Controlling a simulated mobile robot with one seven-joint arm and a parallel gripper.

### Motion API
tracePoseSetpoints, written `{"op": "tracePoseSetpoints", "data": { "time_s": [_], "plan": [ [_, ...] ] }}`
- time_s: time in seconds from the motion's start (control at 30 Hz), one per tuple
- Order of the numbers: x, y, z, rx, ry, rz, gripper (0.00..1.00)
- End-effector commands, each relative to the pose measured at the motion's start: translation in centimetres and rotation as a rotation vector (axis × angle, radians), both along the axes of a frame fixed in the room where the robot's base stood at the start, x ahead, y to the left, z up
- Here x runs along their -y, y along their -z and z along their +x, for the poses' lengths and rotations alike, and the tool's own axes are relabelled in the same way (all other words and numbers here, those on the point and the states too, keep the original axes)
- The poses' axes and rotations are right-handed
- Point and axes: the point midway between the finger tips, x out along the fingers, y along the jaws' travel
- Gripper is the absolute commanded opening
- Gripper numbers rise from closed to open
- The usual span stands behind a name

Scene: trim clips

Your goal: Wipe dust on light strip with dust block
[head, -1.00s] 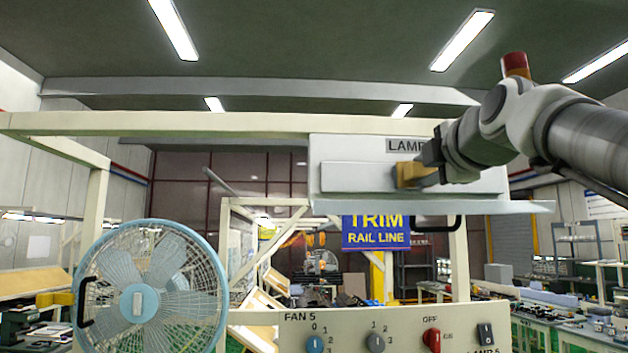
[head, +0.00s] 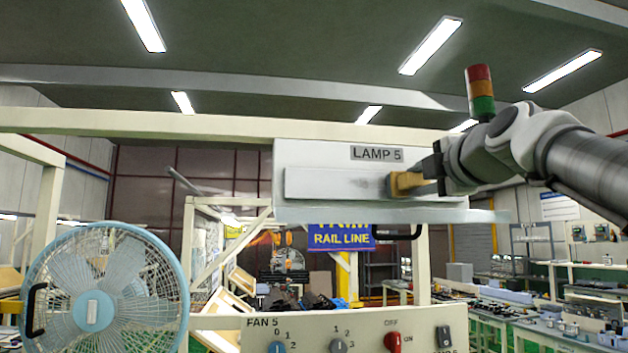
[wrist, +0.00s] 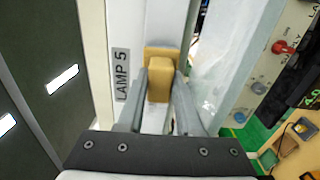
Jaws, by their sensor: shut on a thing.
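The light strip (head: 330,184) is a long pale bar on the front of the white LAMP 5 housing (head: 300,150) in the head view. A grey, dust-like smudge shows on the strip just left of the block. The tan dust block (head: 405,184) is at the right part of the strip and appears to be against its face. My gripper (head: 428,180) is shut on the block, coming from the right. In the wrist view, my gripper (wrist: 160,92) has a finger on each side of the dust block (wrist: 162,58). The face behind the block is hidden.
A blue fan (head: 100,300) stands at the lower left. A control panel (head: 310,335) with knobs and switches is below the lamp. A cream beam (head: 140,121) runs behind the lamp's top. A dark handle (head: 400,232) is under the housing.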

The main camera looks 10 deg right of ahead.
Motion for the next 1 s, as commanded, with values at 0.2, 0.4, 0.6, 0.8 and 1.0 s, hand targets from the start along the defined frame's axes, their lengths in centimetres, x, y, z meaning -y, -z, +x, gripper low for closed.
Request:
{"op": "tracePoseSetpoints", "data": {
  "time_s": [0.2, 0.4, 0.6, 0.8, 1.0],
  "plan": [
    [1.8, 0.0, 0.1, 0.000, -0.001, 0.000, 0.00],
    [2.5, 0.0, 0.1, 0.000, 0.000, -0.001, 0.00],
    [3.9, 0.0, 0.2, 0.000, 0.000, -0.001, 0.00],
    [5.4, 0.0, 0.2, -0.001, -0.001, -0.001, 0.00],
    [5.5, 0.1, 0.1, 0.000, -0.001, -0.002, 0.00]
  ]
}}
